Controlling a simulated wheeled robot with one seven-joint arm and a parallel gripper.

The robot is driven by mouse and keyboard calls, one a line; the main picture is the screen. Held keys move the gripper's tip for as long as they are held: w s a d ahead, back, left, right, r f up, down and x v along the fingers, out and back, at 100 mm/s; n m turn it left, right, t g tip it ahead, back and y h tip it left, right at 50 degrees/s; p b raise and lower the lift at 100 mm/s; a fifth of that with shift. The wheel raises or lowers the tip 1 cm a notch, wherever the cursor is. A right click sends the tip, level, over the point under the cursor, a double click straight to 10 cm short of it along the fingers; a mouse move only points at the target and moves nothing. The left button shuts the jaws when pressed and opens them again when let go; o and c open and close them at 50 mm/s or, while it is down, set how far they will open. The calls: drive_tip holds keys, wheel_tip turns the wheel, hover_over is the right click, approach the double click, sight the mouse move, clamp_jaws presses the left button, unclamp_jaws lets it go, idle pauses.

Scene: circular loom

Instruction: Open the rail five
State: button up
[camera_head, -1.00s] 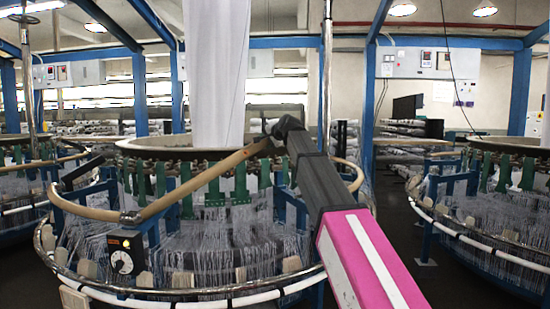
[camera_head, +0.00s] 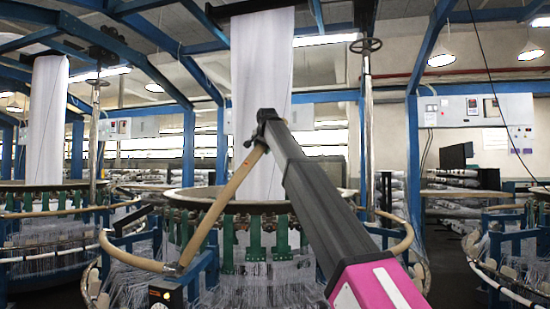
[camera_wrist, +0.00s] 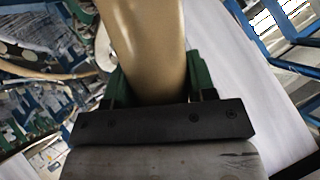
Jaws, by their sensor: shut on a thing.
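The tan rail segment (camera_head: 225,205) slopes steeply up and right from its joint on the loom's ring. Its upper end is at my gripper (camera_head: 262,125), which is shut on it. In the wrist view the tan rail (camera_wrist: 148,40) runs away from my gripper, wide and close; the fingertips are largely hidden behind it. Fixed tan rail parts (camera_head: 135,257) curve around the loom to the left of the joint and on the right side (camera_head: 403,240).
The circular loom (camera_head: 185,194) has green brackets and white threads below the raised rail. White fabric (camera_head: 262,70) hangs behind my gripper. Blue posts (camera_head: 413,150) and a pole with a handwheel (camera_head: 367,110) stand nearby. Other looms flank both sides.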

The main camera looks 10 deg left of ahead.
drive_tip(key=shift+a+r, duration=0.25)
drive_tip(key=shift+a, duration=0.25)
drive_tip(key=shift+a+r, duration=0.2)
drive_tip(key=shift+a, duration=0.25)
drive_tip(key=o, duration=1.3)
drive_tip(key=shift+c, duration=0.2)
drive_tip(key=v, duration=1)
drive_tip(key=shift+s+r, duration=0.25)
drive_tip(key=shift+r, duration=0.1)
drive_tip(key=shift+f, duration=0.1)
